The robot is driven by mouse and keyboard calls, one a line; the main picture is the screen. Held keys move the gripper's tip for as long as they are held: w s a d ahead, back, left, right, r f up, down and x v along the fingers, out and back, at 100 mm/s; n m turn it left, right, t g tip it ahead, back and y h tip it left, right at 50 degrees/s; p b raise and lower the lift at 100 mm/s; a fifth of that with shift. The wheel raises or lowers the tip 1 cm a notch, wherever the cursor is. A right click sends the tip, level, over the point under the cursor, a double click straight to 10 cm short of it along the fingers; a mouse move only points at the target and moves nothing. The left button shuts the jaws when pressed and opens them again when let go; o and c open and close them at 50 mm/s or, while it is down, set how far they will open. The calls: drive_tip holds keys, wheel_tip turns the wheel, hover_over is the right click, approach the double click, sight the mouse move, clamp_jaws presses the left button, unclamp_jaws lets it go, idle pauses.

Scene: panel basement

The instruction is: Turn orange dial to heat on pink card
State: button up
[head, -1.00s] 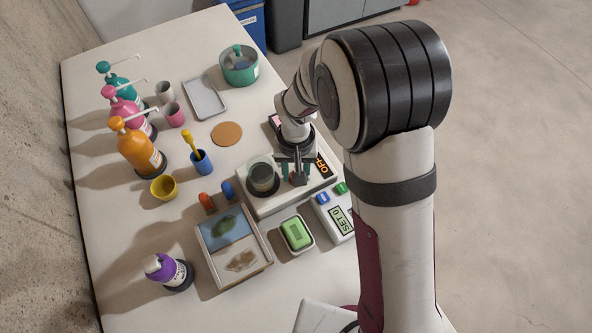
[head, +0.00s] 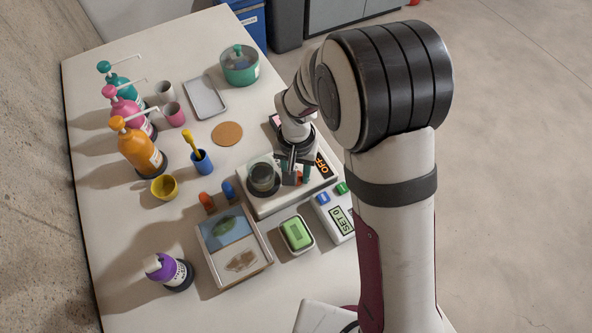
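My gripper (head: 295,174) points down over the right part of a white hot plate (head: 262,207), beside its round burner. Its teal fingertips are low at the control area. I cannot make out the orange dial for sure; the gripper covers that spot, and a small orange-red patch shows by the fingertips. Whether the fingers are closed on the dial is too small to tell. An orange display (head: 322,163) on the plate reads OFF. A pink card (head: 276,120) shows partly behind my wrist; its marking is unreadable.
A dark beaker (head: 262,177) stands on the burner. A small device (head: 340,217) reading SET 0, a green soap-like block (head: 296,232) in a dish and a two-part tray (head: 245,276) lie in front. Pump bottles, cups and a teal pot (head: 239,66) stand farther off.

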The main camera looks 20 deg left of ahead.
drive_tip(key=o, duration=0.4)
drive_tip(key=shift+c, duration=0.2)
wheel_tip(320, 180, up, 16)
drive_tip(key=shift+f, duration=0.1)
drive_tip(key=s+d+r+m+y, duration=0.1)
drive_tip(key=s+d+m, duration=0.5)
drive_tip(key=s+d, duration=1.1)
drive_tip(key=shift+s+y, duration=0.4)
drive_tip(key=shift+s, duration=0.15)
